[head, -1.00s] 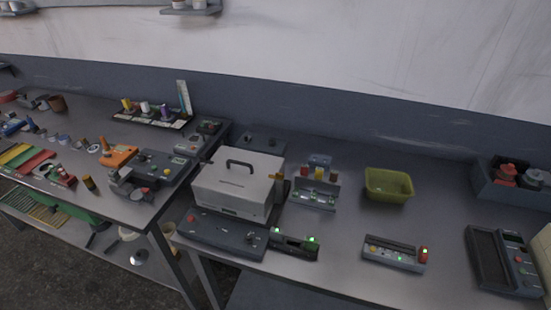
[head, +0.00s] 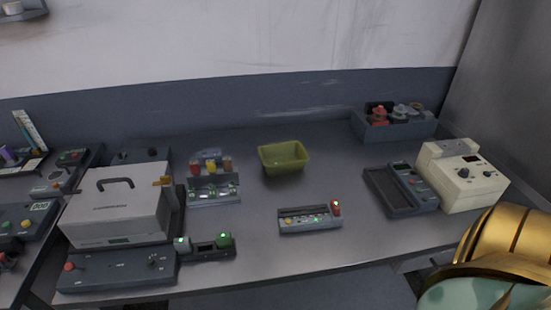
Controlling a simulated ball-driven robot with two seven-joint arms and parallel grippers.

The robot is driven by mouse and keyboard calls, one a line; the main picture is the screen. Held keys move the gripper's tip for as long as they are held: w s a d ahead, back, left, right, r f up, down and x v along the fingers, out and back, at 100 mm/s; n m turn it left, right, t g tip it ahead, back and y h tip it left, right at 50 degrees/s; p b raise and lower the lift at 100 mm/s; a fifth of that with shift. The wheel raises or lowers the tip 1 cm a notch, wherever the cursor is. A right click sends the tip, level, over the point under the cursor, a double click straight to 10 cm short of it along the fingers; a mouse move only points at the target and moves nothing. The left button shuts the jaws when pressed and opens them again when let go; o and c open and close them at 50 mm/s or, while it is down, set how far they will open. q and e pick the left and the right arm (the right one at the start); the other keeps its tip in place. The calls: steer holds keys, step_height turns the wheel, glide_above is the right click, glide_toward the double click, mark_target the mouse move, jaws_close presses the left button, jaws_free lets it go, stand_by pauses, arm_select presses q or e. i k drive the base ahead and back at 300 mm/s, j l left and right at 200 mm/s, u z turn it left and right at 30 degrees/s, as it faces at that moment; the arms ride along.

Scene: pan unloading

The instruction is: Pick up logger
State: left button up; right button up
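No object carries a readable "logger" label, so I cannot tell for certain which one it is. One candidate is a small grey device (head: 310,221) with lit buttons and a red knob at its right end, lying near the table's front edge. Another is a dark handheld-like unit with a small display and keys (head: 419,187), beside a dark shallow tray (head: 388,191) at the right. Neither of my grippers is in view.
A yellow-green bin (head: 284,157) stands mid-table. A grey box of knobbed parts (head: 395,122) and a cream instrument (head: 461,175) stand right. A white handled case (head: 115,204), a dark device with green lights (head: 207,247) and a vial rack (head: 212,187) stand left. The front-centre table is partly clear.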

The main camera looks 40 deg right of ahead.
mark_target(318, 216)
steer(key=k+z, duration=0.15)
steer(key=z, duration=1.3)
steer(key=i+l, duration=0.15)
steer(key=l, duration=0.2)
steer(key=i+l, duration=0.1)
steer(key=l, duration=0.25)
